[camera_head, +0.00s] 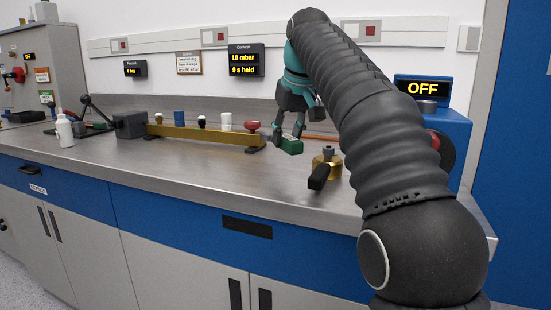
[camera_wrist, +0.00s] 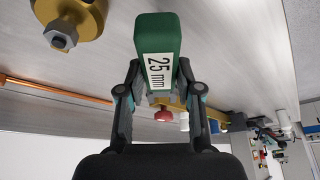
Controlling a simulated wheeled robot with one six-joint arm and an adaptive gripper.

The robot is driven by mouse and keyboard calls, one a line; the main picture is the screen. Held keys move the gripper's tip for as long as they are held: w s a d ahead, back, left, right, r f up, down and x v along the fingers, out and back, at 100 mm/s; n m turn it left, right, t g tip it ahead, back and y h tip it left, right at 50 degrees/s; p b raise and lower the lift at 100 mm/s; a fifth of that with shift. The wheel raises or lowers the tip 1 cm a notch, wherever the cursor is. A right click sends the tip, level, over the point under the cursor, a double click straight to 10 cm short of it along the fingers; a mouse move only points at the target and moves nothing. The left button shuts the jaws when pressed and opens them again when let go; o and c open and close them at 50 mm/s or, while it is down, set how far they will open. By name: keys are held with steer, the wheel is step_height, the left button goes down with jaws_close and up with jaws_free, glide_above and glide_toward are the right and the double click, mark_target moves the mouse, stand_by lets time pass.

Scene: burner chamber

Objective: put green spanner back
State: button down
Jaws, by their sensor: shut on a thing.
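The green spanner (camera_head: 290,146) shows as a green block end in the head view. In the wrist view the green spanner (camera_wrist: 156,38) carries a white label reading "25 mm". My gripper (camera_head: 290,131) is shut on it and holds it over the steel bench (camera_head: 230,178). In the wrist view my gripper's fingers (camera_wrist: 158,78) sit on both sides of the green block. The spanner's jaw end is not clear in either view. I cannot tell whether the block touches the bench.
A brass valve (camera_head: 327,162) with a black handle stands just right of the spanner. A long brass bar (camera_head: 205,134) lies to the left, with a red knob (camera_head: 252,125) at its end. A blue box with an "OFF" display (camera_head: 422,87) stands behind my arm. The front bench is clear.

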mark_target(276, 172)
steer(key=w+a+f, duration=0.2)
steer(key=w, duration=0.1)
steer(key=shift+a+f, duration=0.2)
steer(key=shift+a, duration=0.2)
steer(key=shift+s+f+b, duration=0.15)
steer(key=shift+f+b, duration=0.55)
steer(key=shift+f, duration=1.25)
steer(key=shift+f, duration=0.1)
steer(key=c, duration=0.8)
jaws_free()
steer(key=shift+o, duration=0.2)
steer(key=p+v, duration=0.1)
steer(key=v, duration=1)
steer(key=shift+s+d+r, duration=0.1)
steer(key=shift+s+r, duration=0.05)
steer(key=shift+r, duration=0.4)
